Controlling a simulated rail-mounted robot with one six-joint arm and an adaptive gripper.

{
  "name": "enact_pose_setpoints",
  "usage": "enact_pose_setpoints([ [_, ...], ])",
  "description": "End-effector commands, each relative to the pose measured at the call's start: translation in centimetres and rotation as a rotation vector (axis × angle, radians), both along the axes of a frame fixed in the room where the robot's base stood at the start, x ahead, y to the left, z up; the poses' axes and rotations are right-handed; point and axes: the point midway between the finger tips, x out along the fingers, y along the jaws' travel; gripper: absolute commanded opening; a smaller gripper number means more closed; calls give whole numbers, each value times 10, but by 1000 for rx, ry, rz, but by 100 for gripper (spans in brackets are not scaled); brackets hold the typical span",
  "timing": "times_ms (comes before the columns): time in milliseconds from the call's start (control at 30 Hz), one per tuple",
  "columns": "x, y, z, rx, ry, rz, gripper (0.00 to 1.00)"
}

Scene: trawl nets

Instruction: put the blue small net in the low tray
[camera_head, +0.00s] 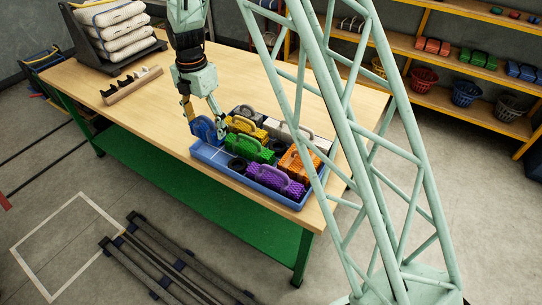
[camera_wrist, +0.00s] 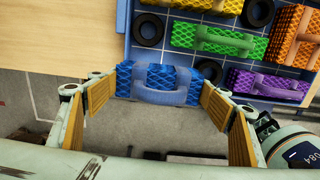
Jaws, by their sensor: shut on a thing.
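The blue small net (camera_head: 204,131), a textured block with a rounded handle, is between the fingers of my gripper (camera_head: 205,122), which is shut on it. In the wrist view the blue net (camera_wrist: 158,80) sits between the wooden finger pads of my gripper (camera_wrist: 160,95). The low blue tray (camera_head: 270,202) lies on the table; its rim also shows in the wrist view (camera_wrist: 124,30). The net is at the tray's left corner, overlapping its edge in the wrist view. I cannot tell its height or whether it touches the tray.
The tray holds green (camera_head: 252,148), yellow (camera_head: 246,124), purple (camera_head: 274,184) and orange (camera_head: 299,163) nets, plus black rings (camera_head: 237,164). A wooden rack (camera_head: 132,86) and stacked white nets (camera_head: 115,25) stand on the table (camera_head: 170,110). Shelves (camera_head: 445,55) stand at the right.

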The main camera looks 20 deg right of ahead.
Motion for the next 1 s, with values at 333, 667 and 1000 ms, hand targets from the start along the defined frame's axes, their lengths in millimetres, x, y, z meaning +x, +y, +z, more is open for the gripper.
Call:
enact_pose_setpoints([
  [333,0,0,1,0,0,1,61],
  [667,0,0,-13,0,0,0,61],
  [1000,0,0,-54,0,0,0,61],
])
